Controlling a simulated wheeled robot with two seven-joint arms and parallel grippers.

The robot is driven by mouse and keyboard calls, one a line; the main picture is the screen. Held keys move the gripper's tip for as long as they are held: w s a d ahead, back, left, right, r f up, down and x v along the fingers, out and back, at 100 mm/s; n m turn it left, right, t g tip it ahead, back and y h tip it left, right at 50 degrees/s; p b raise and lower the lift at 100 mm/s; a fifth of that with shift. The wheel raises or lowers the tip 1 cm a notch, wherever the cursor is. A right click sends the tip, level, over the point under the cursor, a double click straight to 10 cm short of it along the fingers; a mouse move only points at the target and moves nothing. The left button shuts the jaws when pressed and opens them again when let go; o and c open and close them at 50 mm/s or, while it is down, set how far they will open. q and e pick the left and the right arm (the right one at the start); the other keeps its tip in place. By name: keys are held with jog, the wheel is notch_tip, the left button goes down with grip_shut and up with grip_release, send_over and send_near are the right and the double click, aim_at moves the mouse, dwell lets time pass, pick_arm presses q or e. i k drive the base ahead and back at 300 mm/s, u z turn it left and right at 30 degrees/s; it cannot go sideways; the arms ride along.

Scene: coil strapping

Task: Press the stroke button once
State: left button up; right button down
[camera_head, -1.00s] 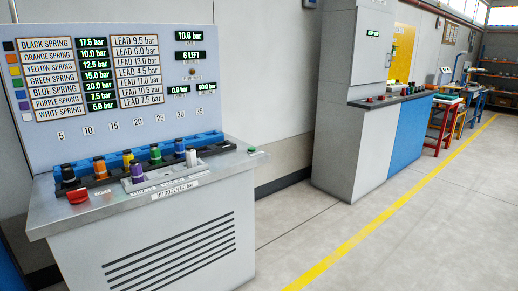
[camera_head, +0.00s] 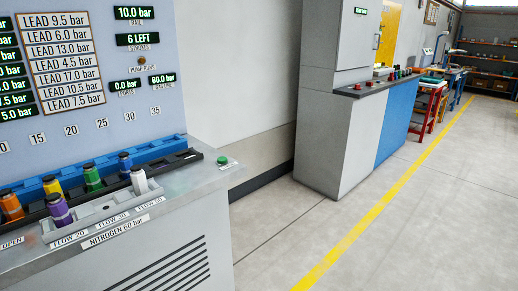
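A small green button (camera_head: 222,160) sits on the right end of the grey console's top (camera_head: 205,178), near its right edge. Its label cannot be read, so I cannot tell from lettering whether it is the stroke button. The panel above has a display reading "6 LEFT" (camera_head: 138,39) over the word "STROKES". Neither of my grippers shows in the head view.
Coloured cylinders stand at the console's left, among them purple (camera_head: 59,210), green (camera_head: 93,179) and white (camera_head: 139,181). A grey cabinet with a blue panel (camera_head: 399,118) stands farther right. The floor (camera_head: 300,225) beside the yellow line is clear.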

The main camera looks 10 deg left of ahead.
aim_at(222, 160)
jog(key=u, duration=0.25)
jog(key=i, duration=1)
jog(key=u, duration=1.1)
jog(key=i, duration=0.3)
jog(key=u, duration=0.2)
